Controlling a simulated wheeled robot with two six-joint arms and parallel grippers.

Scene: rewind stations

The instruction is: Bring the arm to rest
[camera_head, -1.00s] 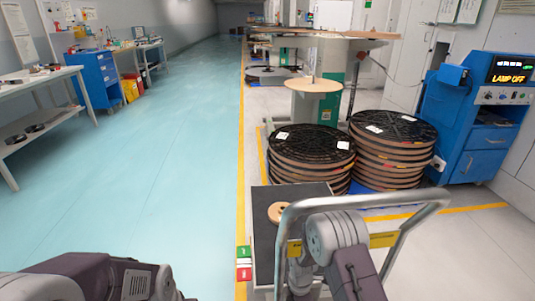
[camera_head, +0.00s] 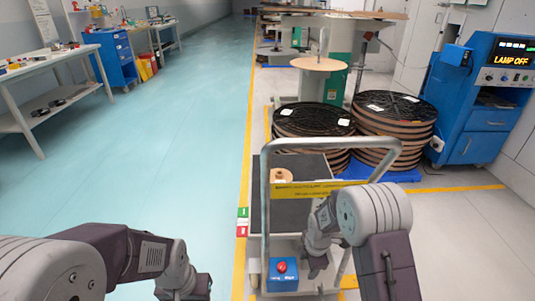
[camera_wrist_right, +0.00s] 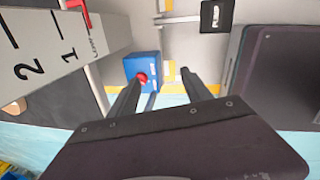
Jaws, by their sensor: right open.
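My right arm enters the head view at the lower right. Its gripper (camera_head: 316,266) hangs down beside the trolley's handle frame, partly hidden by the wrist. In the right wrist view the right gripper (camera_wrist_right: 160,76) is open, with two dark fingers apart and nothing between them. A blue box with a red button (camera_wrist_right: 142,73) appears beyond the fingertips. My left arm enters at the lower left, bent, with its gripper (camera_head: 196,288) low near the bottom edge. Its fingers are too unclear to tell open from shut.
The trolley's metal handle frame (camera_head: 264,205) stands close ahead, with the blue button box (camera_head: 283,281) low on it. A small spool (camera_head: 281,175) sits on its dark deck. Stacked reels (camera_head: 313,121) and a blue cabinet (camera_head: 478,105) stand beyond. The left floor is clear.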

